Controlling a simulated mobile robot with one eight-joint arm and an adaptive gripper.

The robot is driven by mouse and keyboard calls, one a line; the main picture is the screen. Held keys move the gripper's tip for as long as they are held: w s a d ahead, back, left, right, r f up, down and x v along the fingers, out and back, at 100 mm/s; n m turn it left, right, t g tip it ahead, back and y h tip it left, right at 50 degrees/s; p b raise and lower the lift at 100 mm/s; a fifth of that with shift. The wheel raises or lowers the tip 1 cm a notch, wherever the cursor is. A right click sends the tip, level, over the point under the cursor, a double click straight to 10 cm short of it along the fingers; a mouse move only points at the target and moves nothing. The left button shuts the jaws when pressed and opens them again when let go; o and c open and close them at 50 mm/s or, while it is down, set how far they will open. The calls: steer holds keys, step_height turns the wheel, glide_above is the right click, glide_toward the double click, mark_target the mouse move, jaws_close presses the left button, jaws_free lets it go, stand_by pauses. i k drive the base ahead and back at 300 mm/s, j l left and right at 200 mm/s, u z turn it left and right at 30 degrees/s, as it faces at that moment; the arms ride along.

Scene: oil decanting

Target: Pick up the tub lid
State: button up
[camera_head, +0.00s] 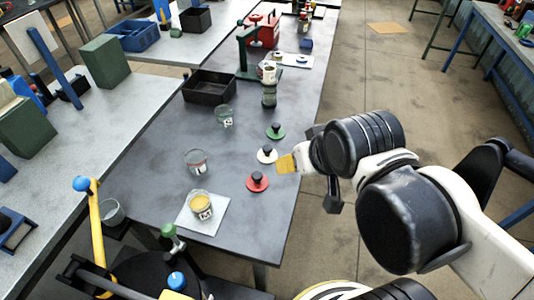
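Three round lids with black knobs lie on the dark table (150,165): a green lid (277,135), a white lid (262,157) and a red lid (252,186). I cannot tell which one is the tub lid. A clear tub (200,209) with yellow oil stands on a white pad (204,228), its top uncovered. My gripper (322,172) is right of the lids, over the table's right edge. Its dark parts show on both sides of the pale wrist, but the fingertips are not clear. A small yellow piece (287,164) shows beside the wrist, close to the white lid in the picture.
Two more clear vessels (196,163) (226,117) stand left of the lids. A black tray (210,88), a green stand (249,50) and a dark jar (269,97) are farther back. A yellow lever (97,235) rises at the front left. Open floor lies right of the table.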

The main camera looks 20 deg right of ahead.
mark_target(267, 156)
steer(key=i+l+u, duration=0.25)
steer(key=l+u, duration=0.2)
steer(key=l, duration=0.15)
steer(key=i+l+u, duration=0.1)
steer(key=l+u, duration=0.15)
steer(key=l, duration=0.1)
